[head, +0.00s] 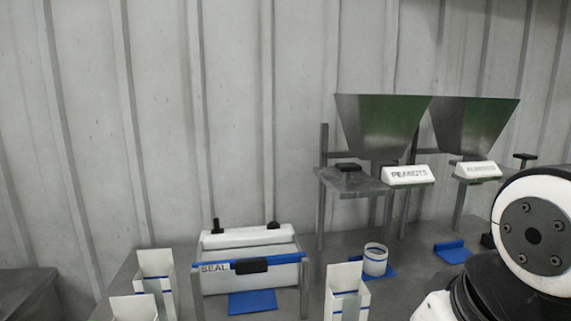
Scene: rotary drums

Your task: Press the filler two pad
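Two metal hoppers stand at the back right: a left one (382,125) above a sign reading PEANUTS (407,175), and a right one (475,123) above a second sign (478,170) too small to read surely. A black pad (348,167) sits on the grey shelf by the left hopper. Another black pad (525,156) shows beside the right hopper, its lower part hidden behind my arm. No label marks either as filler two. My arm fills the lower right corner; my gripper is not in view.
A white sealer marked SEAL (214,268) stands front left with a blue plate (252,302). A white cup (375,260) stands below the left hopper; a blue plate (453,253) lies below the right one. White open boxes (345,296) (155,280) stand in front.

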